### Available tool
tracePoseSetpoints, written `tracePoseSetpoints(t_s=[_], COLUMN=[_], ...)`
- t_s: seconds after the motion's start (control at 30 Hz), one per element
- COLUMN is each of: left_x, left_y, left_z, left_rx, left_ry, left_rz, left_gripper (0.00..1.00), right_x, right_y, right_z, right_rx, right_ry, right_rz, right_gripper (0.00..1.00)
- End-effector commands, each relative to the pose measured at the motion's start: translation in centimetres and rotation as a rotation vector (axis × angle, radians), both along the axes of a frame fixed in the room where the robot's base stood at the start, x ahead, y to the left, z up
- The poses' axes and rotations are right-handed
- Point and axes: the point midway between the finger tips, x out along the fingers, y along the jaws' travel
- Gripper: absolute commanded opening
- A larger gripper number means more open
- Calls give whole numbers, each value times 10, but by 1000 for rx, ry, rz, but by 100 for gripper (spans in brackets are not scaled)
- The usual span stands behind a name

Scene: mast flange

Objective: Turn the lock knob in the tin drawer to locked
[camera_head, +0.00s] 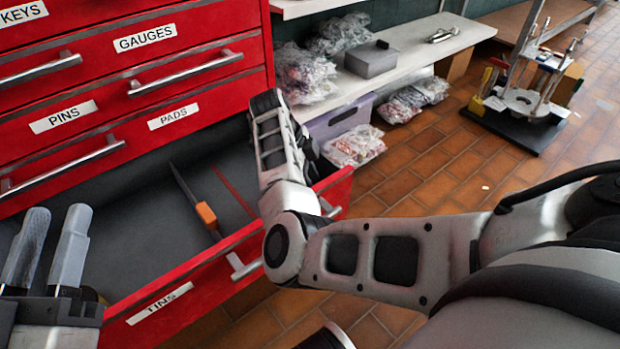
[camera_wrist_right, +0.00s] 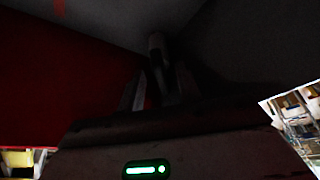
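The tin drawer (camera_head: 190,296) is pulled out at the bottom of the red cabinet. Its label is partly visible and seems to read TINS. My left gripper (camera_head: 48,245) is at the lower left over the drawer, its two fingers apart and empty. My right arm reaches over the drawer's right end in the head view, and its gripper is hidden there. In the right wrist view my right gripper (camera_wrist_right: 160,92) shows dimly, with a dark upright shape, possibly the lock knob (camera_wrist_right: 156,48), between or just beyond its fingers. I cannot tell whether they touch it, or the knob's setting.
An orange-handled tool (camera_head: 206,216) lies in the drawer. Closed drawers with bar handles (camera_head: 185,75) rise above it. A shelf (camera_head: 425,45) behind holds a grey box (camera_head: 371,60) and bagged parts; a purple bin (camera_head: 340,120) stands below.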

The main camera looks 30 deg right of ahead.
Motion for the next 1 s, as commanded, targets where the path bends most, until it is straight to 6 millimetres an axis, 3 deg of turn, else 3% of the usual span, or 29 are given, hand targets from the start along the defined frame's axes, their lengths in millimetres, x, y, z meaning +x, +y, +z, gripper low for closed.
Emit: tracePoseSetpoints(t_s=[0.07,0.17,0.2,0.37,0.67,0.97,1.0], left_x=[0,0,0,0,-1,0,0], left_y=[0,0,0,0,0,0,0], left_z=[0,0,0,1,-6,-6,-6], left_rx=[1,0,0,-1,-8,-11,-11], left_ry=[1,1,1,2,51,53,53], left_rz=[0,0,0,-1,-7,-5,-5], left_gripper=[36,36,36,36,36,36,36], right_x=[0,0,0,0,3,3,3], right_y=[0,0,0,0,-4,-4,-4], right_z=[0,0,0,1,0,0,0], right_rx=[0,-1,-1,0,2,0,0], right_ry=[0,1,1,1,2,2,2], right_rz=[0,0,0,-17,-254,-267,-267], right_gripper=[29,1,0,0,0,0,24])
